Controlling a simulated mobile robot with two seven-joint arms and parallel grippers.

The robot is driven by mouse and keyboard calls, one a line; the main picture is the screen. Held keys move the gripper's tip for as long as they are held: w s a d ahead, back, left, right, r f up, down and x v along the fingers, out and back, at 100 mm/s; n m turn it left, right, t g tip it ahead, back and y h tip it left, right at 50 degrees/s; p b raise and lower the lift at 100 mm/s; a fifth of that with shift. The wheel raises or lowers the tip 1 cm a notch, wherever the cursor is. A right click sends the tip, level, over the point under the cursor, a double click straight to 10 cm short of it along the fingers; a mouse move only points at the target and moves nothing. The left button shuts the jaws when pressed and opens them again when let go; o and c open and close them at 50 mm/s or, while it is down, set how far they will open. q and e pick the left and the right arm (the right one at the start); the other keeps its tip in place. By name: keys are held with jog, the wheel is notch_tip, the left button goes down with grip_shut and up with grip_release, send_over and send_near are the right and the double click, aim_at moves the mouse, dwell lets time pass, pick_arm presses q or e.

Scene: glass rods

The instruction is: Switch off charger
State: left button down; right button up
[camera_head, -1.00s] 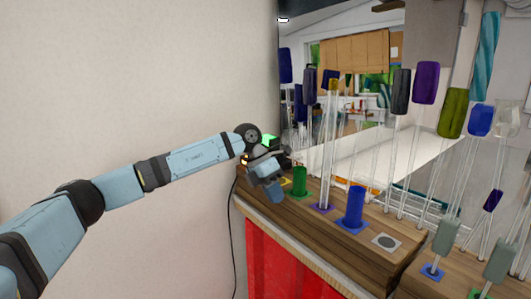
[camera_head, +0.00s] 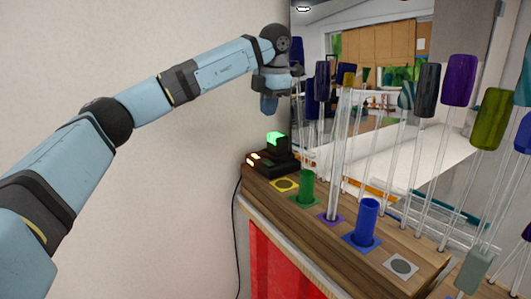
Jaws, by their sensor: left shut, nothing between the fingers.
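The charger (camera_head: 281,162) is a low black box on the back left end of the wooden bench. A block with a bright green glowing face (camera_head: 276,140) sits on it. Small orange lit spots (camera_head: 254,158) show on its front left side. My left gripper (camera_head: 269,108) hangs above the charger, apart from it, pointing down beside the wall. Its fingers look shut and empty. My right gripper is out of view.
The wooden bench (camera_head: 415,250) holds green (camera_head: 307,187) and blue (camera_head: 366,222) cylinders on coloured squares. Several clear upright rods with coloured tops stand on the right. A mirror is behind; a plain wall is on the left.

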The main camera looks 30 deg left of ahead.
aim_at(264, 160)
pick_arm(q)
jog(key=f, duration=0.4)
jog(key=a+f+p, duration=0.1)
jog(key=f, duration=0.4)
jog(key=w+a+f, duration=0.1)
jog(key=f, duration=0.4)
jog(key=shift+p, duration=0.3)
